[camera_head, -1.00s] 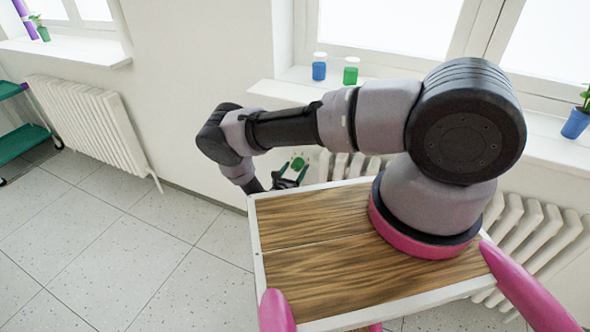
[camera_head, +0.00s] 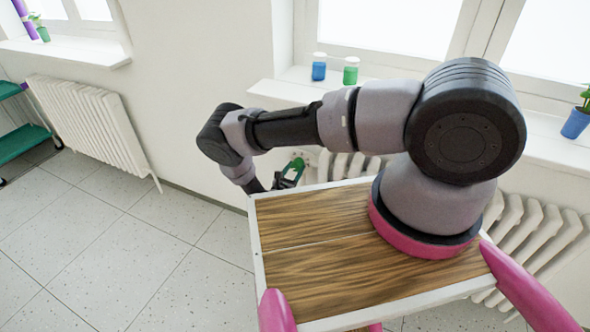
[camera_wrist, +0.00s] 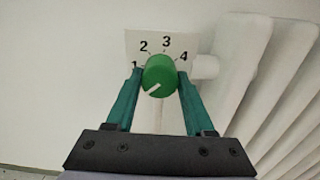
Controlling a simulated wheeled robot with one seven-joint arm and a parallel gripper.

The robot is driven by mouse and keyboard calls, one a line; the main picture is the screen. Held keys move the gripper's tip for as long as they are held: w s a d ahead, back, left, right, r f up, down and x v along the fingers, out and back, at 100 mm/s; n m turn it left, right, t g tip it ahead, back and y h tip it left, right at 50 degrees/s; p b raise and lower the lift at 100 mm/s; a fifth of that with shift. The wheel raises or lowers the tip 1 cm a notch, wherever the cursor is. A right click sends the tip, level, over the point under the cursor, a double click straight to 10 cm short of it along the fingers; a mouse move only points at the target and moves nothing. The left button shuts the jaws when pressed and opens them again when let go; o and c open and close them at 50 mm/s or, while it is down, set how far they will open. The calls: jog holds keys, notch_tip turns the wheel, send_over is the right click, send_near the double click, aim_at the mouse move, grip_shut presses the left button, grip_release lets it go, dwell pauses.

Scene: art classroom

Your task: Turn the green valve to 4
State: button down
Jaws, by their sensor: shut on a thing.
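The green valve (camera_wrist: 158,76) is a round knob at the radiator's left end, seen in the wrist view. A white plate (camera_wrist: 196,42) behind it carries the black numbers 1, 2, 3 and 4 in an arc. A white mark on the knob's face points to the lower left, below the 1. My gripper (camera_wrist: 157,82) is shut on the valve, one green finger at each side. In the head view my gripper (camera_head: 291,172) is beyond the far left corner of my wooden top, and the valve is mostly hidden there.
The white radiator (camera_head: 345,167) stands beneath the window, right of the valve; its fins (camera_wrist: 245,80) fill the wrist view's right side. A blue jar (camera_head: 319,68) and a green jar (camera_head: 351,72) stand on the sill. The tiled floor at left is clear.

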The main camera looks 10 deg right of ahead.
jog(key=m, duration=0.9)
jog(key=shift+m, duration=0.4)
jog(key=m, duration=0.4)
jog(key=shift+m, duration=0.3)
jog(key=m, duration=0.5)
jog(key=shift+f+m, duration=0.1)
jog(key=shift+m, duration=0.2)
jog(key=m, duration=0.4)
jog(key=shift+m+h, duration=0.3)
jog(key=m, duration=0.4)
jog(key=shift+m, duration=0.3)
jog(key=m, duration=0.4)
jog(key=shift+m, duration=0.3)
jog(key=m, duration=0.4)
jog(key=shift+m+g, duration=0.3)
jog(key=shift+m, duration=0.1)
